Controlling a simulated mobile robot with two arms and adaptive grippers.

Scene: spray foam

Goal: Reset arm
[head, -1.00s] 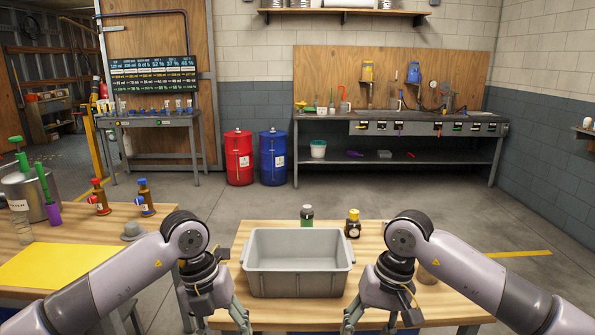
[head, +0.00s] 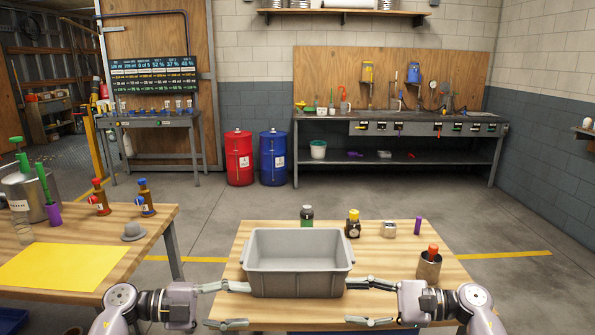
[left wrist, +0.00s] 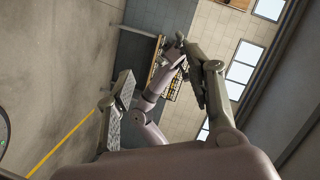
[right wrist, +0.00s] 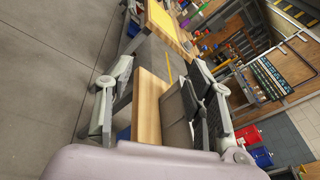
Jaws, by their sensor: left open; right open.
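My left gripper (head: 249,305) is at the left front of the grey bin (head: 298,285) in the head view. Its fingers are spread apart, point right and hold nothing. My right gripper (head: 347,302) is at the bin's right front, its spread fingers pointing left with nothing between them. The upper fingertips appear close to the bin's sides; I cannot tell whether they touch. The left wrist view shows the left fingers apart (left wrist: 157,68), and the right wrist view shows the right fingers apart (right wrist: 158,72). The bin looks empty.
The bin stands on a wooden table (head: 390,262). Behind it are a green-labelled bottle (head: 307,216) and a dark yellow-capped bottle (head: 353,226). A second table (head: 110,255) is at left.

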